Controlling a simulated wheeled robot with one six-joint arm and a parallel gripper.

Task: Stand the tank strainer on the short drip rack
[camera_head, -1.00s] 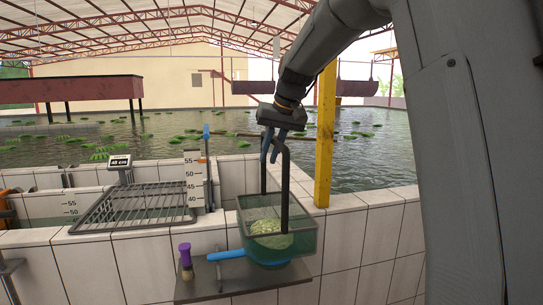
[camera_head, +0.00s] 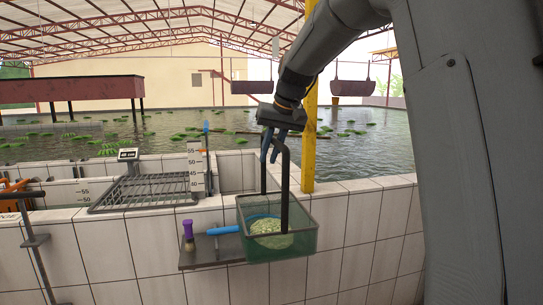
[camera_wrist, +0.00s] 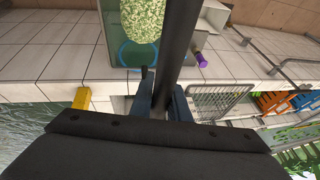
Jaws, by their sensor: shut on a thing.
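The tank strainer (camera_head: 305,235) is a green see-through basket with a tall dark handle and a pale green clump inside. My gripper (camera_head: 272,152) is shut on the top of the handle, and the basket hangs upright in front of the tiled wall. In the wrist view the dark handle runs between the fingers of my gripper (camera_wrist: 160,106), with the strainer's clump (camera_wrist: 142,18) beyond. A drip rack (camera_head: 145,190), a low grey wire grid, sits on the wall top left of the strainer, apart from it. Its small display is too small to read surely.
A grey shelf (camera_head: 205,256) juts from the wall, holding a purple-handled brush (camera_head: 188,232) and a blue-handled item (camera_head: 222,230) partly behind the strainer. A numbered gauge (camera_head: 196,170) stands at the rack's right end. A yellow post (camera_head: 310,150) rises right of my gripper. A metal stand (camera_head: 36,242) is at left.

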